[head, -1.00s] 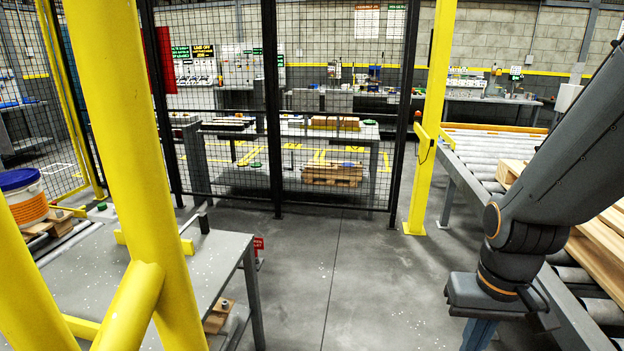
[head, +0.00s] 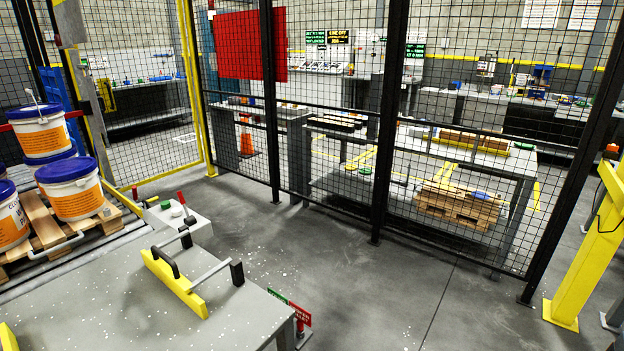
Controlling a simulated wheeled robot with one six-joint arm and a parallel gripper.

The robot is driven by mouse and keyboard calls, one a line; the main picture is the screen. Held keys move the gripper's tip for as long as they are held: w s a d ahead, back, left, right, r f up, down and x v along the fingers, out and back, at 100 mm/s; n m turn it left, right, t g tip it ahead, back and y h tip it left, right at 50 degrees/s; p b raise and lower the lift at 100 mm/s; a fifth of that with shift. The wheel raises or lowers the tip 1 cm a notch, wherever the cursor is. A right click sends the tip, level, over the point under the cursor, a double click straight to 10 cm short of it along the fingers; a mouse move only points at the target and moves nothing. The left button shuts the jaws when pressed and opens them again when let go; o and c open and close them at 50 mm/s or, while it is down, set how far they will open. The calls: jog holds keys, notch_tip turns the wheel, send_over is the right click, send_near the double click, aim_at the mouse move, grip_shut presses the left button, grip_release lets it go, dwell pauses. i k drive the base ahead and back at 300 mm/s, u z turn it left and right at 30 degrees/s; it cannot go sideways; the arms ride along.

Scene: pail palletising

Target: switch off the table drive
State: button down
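A pale control box (head: 190,226) stands at the far left corner of the grey table (head: 110,305). A green and a red sign (head: 303,316) hang at the table's right edge, too small to read fully. My gripper is not in view.
Several blue-lidded pails (head: 72,190) stand on a wooden pallet (head: 45,225) at left. A yellow bar with black handles (head: 172,282) lies on the table. Black mesh fencing (head: 385,130) stands behind. The floor (head: 380,290) right of the table is clear.

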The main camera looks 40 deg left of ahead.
aim_at(190, 220)
jog(key=i, duration=0.6)
jog(key=u, duration=2.25)
jog(key=i, duration=0.3)
jog(key=z, duration=1)
jog(key=i, duration=0.7)
jog(key=z, duration=0.55)
jog(key=i, duration=0.75)
jog(key=u, duration=0.95)
jog(key=i, duration=0.85)
jog(key=u, duration=0.9)
